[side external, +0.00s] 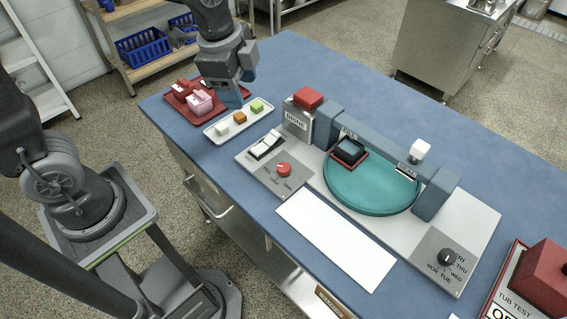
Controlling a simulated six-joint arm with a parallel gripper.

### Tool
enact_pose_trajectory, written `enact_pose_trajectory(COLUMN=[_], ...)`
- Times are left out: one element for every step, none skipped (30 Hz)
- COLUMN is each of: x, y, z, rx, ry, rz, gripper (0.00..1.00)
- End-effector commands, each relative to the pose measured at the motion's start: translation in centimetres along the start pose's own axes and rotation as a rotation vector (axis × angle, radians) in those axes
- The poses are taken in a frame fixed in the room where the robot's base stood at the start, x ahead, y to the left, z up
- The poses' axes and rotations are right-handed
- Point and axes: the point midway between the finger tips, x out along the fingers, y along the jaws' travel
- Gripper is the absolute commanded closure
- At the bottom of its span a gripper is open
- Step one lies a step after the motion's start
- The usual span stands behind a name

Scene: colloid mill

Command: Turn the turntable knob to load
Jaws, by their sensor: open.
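The red knob (284,169) sits on a grey panel just left of the teal turntable (372,198). Small labels surround the knob, too small to read, and I cannot tell which one it points to. A dark square block in a red-rimmed holder (348,152) sits at the turntable's back left, by the blue-grey bridge (372,147) over the disc. My gripper (232,98) is open at the back left, over the right side of the red tray, well apart from the red knob. The space between its fingers is not clearly visible.
The red tray (177,98) holds red and pink pieces. A white tray (213,132) with small coloured cubes lies between my gripper and the panel. A rocker switch (265,146), red-topped box (308,98) and black day knob (447,257) stand nearby. A blank white plate (335,240) lies in front.

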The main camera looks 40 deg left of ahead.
Motion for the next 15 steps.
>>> enact_pose_trajectory(x=[1.8, 2.6, 3.8, 4.7, 5.6, 6.7, 7.4, 8.1, 8.8, 9.3, 9.7, 10.1, 10.4, 10.6, 10.9], y=[-0.4, -0.7, -0.9, -1.1, -1.2, -1.3, -1.3, -1.3, -1.4, -1.3, -1.3, -1.4, -1.3, -1.3, -1.3], z=[-1.2, -1.8, -2.6, -3.1, -3.6, -4.2, -4.6, -4.9, -5.3, -5.5, -5.7, -5.9, -6.0, -6.0, -6.0], rx=[0.117, 0.19, 0.282, 0.348, 0.409, 0.484, 0.535, 0.581, 0.634, 0.666, 0.694, 0.722, 0.737, 0.75, 0.759], ry=[-0.021, -0.028, -0.037, -0.042, -0.047, -0.05, -0.052, -0.054, -0.055, -0.056, -0.056, -0.055, -0.055, -0.055, -0.055], rz=[0.037, 0.054, 0.077, 0.094, 0.111, 0.13, 0.143, 0.156, 0.169, 0.179, 0.186, 0.193, 0.197, 0.201, 0.203], gripper=[0.39, 0.39, 0.39, 0.39, 0.39, 0.39, 0.39, 0.39, 0.39, 0.39, 0.39, 0.39, 0.39, 0.39, 0.39])
